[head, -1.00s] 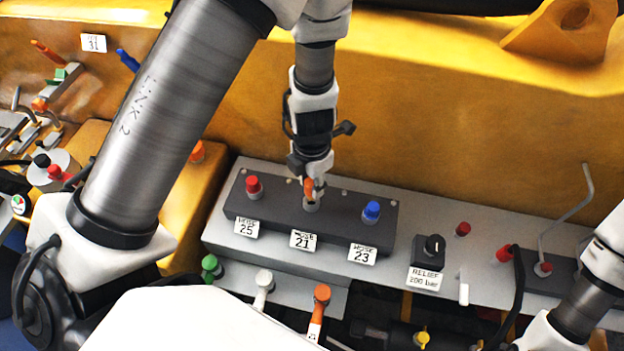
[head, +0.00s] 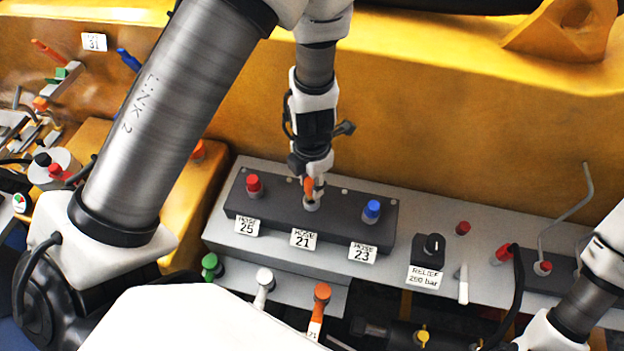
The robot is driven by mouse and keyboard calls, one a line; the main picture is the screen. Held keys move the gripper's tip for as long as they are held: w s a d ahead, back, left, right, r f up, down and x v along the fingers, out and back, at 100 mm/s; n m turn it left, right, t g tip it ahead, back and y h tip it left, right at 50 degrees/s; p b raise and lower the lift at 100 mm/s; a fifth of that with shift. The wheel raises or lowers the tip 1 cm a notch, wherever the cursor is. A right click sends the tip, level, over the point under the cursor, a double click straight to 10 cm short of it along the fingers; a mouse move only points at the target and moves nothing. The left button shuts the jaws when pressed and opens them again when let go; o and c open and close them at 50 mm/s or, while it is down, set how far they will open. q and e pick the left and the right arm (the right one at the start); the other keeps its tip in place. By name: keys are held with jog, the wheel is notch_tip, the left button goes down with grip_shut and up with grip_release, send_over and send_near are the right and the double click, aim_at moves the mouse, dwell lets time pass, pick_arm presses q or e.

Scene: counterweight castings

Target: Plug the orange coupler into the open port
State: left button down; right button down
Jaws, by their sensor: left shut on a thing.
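My left gripper (head: 308,182) points down at the middle of the dark port block (head: 337,222), above the HOSE 21 label (head: 303,239). It is shut on a small orange coupler (head: 309,187), mostly covered by the fingers. The grey metal port (head: 312,204) lies directly below the coupler. They look in line and very close, but I cannot tell whether the coupler is inside the port. A red coupler (head: 253,185) and a blue coupler (head: 372,210) stand in the outer ports. Only part of my right arm shows, and its gripper is out of view.
Green (head: 210,264), white (head: 264,279) and orange (head: 322,293) handles stand in front of the block. A relief knob (head: 433,245), a red cap (head: 463,228) and a bent grey rod (head: 567,220) are to the right. The yellow casting (head: 450,120) rises behind.

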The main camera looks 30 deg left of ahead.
pick_arm(q)
jog(key=shift+f+b, duration=1.4)
jog(key=shift+f, duration=0.35)
jog(key=c, duration=0.7)
grip_release()
jog(key=shift+c, duration=0.2)
notch_tip(320, 180, up, 12)
jog(key=shift+f, duration=0.1)
